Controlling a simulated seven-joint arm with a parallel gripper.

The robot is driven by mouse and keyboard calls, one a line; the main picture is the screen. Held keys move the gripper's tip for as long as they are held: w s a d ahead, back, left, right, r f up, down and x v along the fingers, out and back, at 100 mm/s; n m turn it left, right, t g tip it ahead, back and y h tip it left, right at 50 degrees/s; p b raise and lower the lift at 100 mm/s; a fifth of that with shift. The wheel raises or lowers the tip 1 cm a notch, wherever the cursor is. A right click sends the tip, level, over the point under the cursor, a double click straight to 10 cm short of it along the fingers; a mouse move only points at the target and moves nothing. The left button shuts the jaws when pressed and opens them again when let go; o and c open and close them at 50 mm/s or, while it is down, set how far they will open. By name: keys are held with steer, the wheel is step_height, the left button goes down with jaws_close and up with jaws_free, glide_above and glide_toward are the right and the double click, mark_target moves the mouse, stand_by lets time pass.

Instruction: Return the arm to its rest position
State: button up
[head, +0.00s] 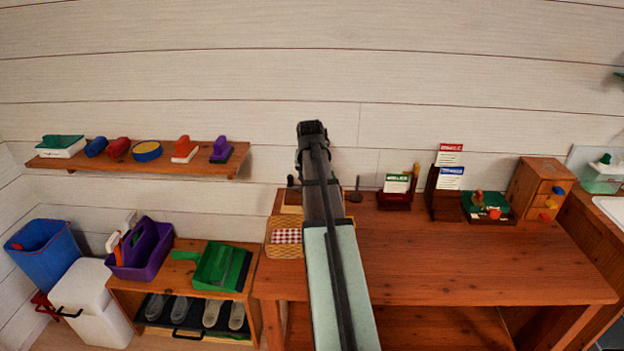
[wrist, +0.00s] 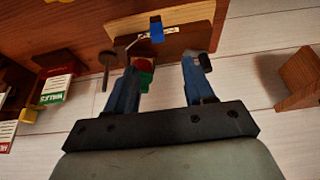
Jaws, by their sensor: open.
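My arm (head: 330,260) reaches up through the middle of the head view, over the left end of the wooden desk (head: 450,270). Its far end stands in front of the plank wall; the fingers cannot be made out there. In the wrist view my gripper (wrist: 168,72) is open, with two bluish fingers set apart. A small blue-tipped piece (wrist: 156,30) and red and green bits (wrist: 146,75) show beyond and beside the left finger. I cannot tell whether the finger touches them. Nothing is clearly held between the fingers.
Card holders (head: 395,190), a small drawer box (head: 540,190) and a basket with checked cloth (head: 283,245) stand on the desk. A wall shelf (head: 140,163) with several items is left of my arm. The desk's front middle is clear.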

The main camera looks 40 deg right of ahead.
stand_by(0.5)
steer(key=w+a+f+h, duration=0.3)
steer(key=w+a+f, duration=0.25)
steer(key=a, duration=0.45)
steer(key=w+a+f+h, duration=0.4)
steer(key=a+f, duration=0.3)
steer(key=a, duration=0.3)
steer(key=s+a+f+n+g+y, duration=0.2)
steer(key=s+a+f+n+g, duration=0.2)
steer(key=s+a+f, duration=0.75)
steer(key=s+a+f+n+g+y, duration=0.2)
steer(key=s+a+f+n+g, duration=0.2)
steer(key=s+a+f, duration=0.65)
steer(key=s+a+f+g+y, duration=0.1)
steer(key=s+f+y, duration=0.2)
steer(key=s+f, duration=0.6)
steer(key=s+a+f+n+g+y, duration=0.1)
steer(key=s+f+y, duration=0.2)
steer(key=s+f, duration=0.6)
steer(key=s, duration=0.9)
steer(key=shift+f, duration=0.3)
